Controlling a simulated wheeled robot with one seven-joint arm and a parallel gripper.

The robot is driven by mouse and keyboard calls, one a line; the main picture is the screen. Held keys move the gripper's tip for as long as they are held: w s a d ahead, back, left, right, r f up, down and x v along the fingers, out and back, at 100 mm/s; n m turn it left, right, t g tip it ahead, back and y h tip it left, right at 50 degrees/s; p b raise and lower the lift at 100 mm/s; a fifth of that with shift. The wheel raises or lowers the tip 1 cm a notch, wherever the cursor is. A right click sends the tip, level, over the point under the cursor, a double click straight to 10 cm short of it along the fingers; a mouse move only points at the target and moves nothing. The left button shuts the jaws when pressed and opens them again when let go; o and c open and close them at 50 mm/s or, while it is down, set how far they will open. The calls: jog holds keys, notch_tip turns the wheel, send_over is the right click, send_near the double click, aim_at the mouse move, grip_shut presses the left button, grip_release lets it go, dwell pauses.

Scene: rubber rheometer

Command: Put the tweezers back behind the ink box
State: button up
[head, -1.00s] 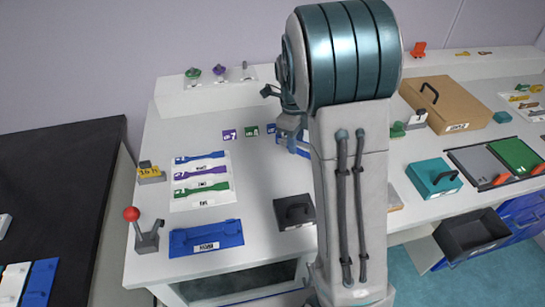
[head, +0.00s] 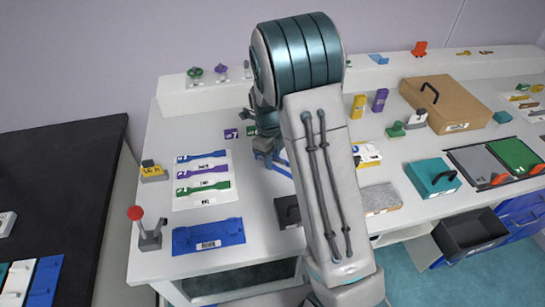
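My gripper (head: 266,148) is low over the table's back middle, mostly hidden by my own arm. A long blue piece (head: 278,167) shows just below it; I cannot tell whether it is the tweezers, or whether it is held or lying on the table. I cannot make out the finger opening. No ink box can be named for sure. A dark box with a handle (head: 286,211) is partly hidden by my arm, and a teal box with a handle (head: 433,177) stands to the right.
A white card (head: 203,207) with blue, purple and green strips lies left of my gripper. A blue tray (head: 208,237) and a red-knobbed lever (head: 148,236) are at the front left. A cardboard box (head: 444,103) stands at the back right. Small tags (head: 231,133) lie near my gripper.

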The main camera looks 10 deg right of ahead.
jog(key=shift+f, duration=0.1)
jog(key=o, duration=0.6)
jog(key=shift+c, duration=0.2)
notch_tip(320, 180, up, 11)
jog(key=s+r+n+t, duration=0.1)
jog(key=s+r+n, duration=0.4)
jog(key=n, duration=0.2)
jog(key=s+d+r+n+t, duration=0.1)
jog(key=s+n+t, duration=0.1)
jog(key=s+n, duration=1.6)
jog(key=shift+s+d+n+t+y, duration=0.3)
jog(key=shift+n+t+y, duration=0.1)
jog(key=shift+n, duration=0.6)
jog(key=shift+r, duration=0.1)
